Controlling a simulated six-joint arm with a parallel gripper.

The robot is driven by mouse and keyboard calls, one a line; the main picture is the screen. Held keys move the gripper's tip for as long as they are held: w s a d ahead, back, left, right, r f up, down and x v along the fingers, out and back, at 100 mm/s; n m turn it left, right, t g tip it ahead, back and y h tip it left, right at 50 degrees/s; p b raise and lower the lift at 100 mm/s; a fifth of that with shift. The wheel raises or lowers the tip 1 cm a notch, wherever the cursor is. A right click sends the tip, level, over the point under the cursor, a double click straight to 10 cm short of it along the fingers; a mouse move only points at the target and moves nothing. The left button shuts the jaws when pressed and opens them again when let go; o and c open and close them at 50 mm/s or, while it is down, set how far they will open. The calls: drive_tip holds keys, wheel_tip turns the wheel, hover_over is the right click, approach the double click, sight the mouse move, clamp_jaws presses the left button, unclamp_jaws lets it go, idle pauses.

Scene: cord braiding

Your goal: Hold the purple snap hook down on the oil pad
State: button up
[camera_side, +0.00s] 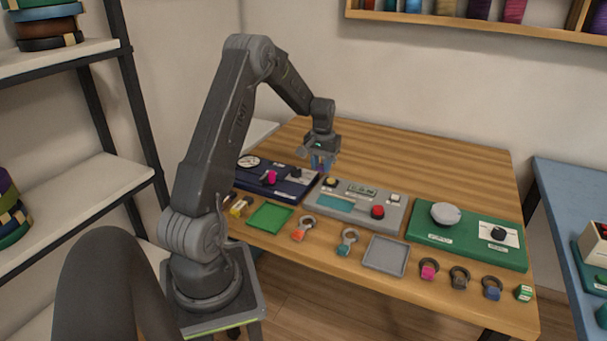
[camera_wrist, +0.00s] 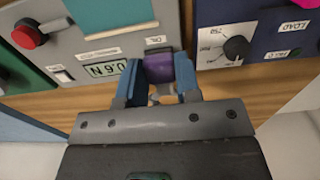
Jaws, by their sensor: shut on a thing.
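My gripper (camera_side: 321,163) is over the back left end of the grey station (camera_side: 352,209). In the wrist view its two blue fingers (camera_wrist: 160,82) are shut on the purple snap hook (camera_wrist: 158,69), which sits between them just below the OIL label (camera_wrist: 155,40). The spot beside that label is covered by the hook and fingers. A small dark and yellowish round pad (camera_side: 330,182), which looks like the oil pad, shows right by the fingertips in the side view. I cannot tell for sure whether the hook touches it.
The grey station has a red button (camera_side: 377,211), a teal pad (camera_side: 335,203) and a small display (camera_side: 362,190). A navy station (camera_side: 256,184) is at left, a green one (camera_side: 455,246) at right. Trays and several snap hooks lie along the front.

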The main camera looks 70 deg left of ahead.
drive_tip(key=w, duration=0.1)
drive_tip(key=w+a, duration=0.1)
drive_tip(key=shift+w+f, duration=0.3)
drive_tip(key=shift+w, duration=0.05)
drive_tip(key=shift+f, duration=2.5)
drive_tip(key=shift+f, duration=0.45)
wheel_tip(320, 180, up, 6)
idle(0.6)
